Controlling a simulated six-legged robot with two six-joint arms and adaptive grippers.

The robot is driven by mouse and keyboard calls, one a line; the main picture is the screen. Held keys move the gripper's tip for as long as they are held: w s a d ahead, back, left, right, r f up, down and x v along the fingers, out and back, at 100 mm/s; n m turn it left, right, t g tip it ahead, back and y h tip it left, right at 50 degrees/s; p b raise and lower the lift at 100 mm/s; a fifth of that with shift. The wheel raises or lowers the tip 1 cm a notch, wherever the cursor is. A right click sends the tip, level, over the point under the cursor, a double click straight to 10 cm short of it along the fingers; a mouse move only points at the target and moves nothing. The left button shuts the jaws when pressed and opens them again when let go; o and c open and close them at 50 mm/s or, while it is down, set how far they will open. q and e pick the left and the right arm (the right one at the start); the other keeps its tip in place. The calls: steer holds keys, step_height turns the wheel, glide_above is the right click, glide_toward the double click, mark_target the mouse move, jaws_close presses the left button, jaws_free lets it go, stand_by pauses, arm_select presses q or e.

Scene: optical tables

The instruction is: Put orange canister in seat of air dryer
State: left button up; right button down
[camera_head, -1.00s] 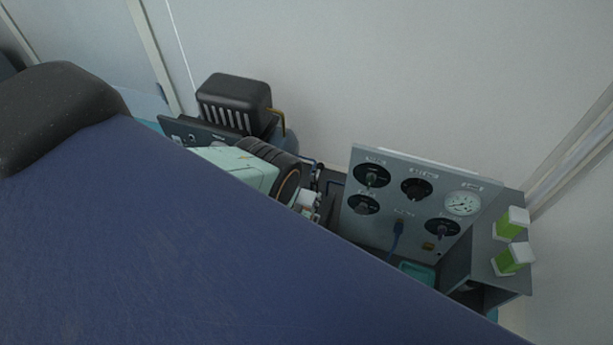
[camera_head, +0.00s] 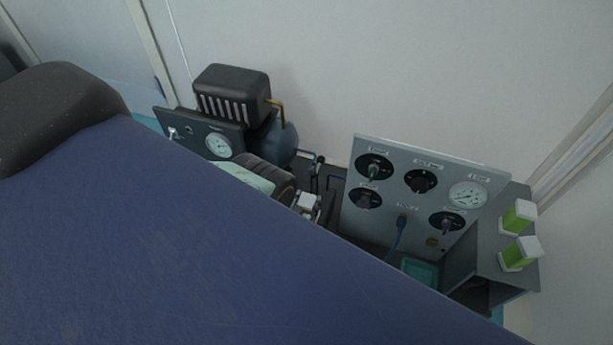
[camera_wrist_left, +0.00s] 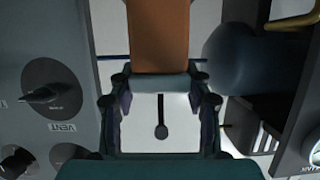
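In the head view my left gripper (camera_head: 309,204) shows only in part, left of the grey panel, and the canister cannot be made out. The air dryer's seat cannot be told apart in either view. My right gripper is not in view.
A grey panel (camera_head: 385,228) with knobs and a gauge stands right of my gripper; a VENT knob (camera_wrist_left: 45,92) shows close at left in the wrist view. A black finned compressor (camera_head: 232,88) and a dark blue tank (camera_head: 277,146) stand behind. Green-and-white blocks (camera_head: 519,254) sit at right.

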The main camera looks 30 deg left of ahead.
arm_select(q)
steer(key=o, duration=0.4)
steer(key=shift+r, duration=0.15)
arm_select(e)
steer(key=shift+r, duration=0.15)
arm_select(q)
steer(key=shift+s, duration=0.1)
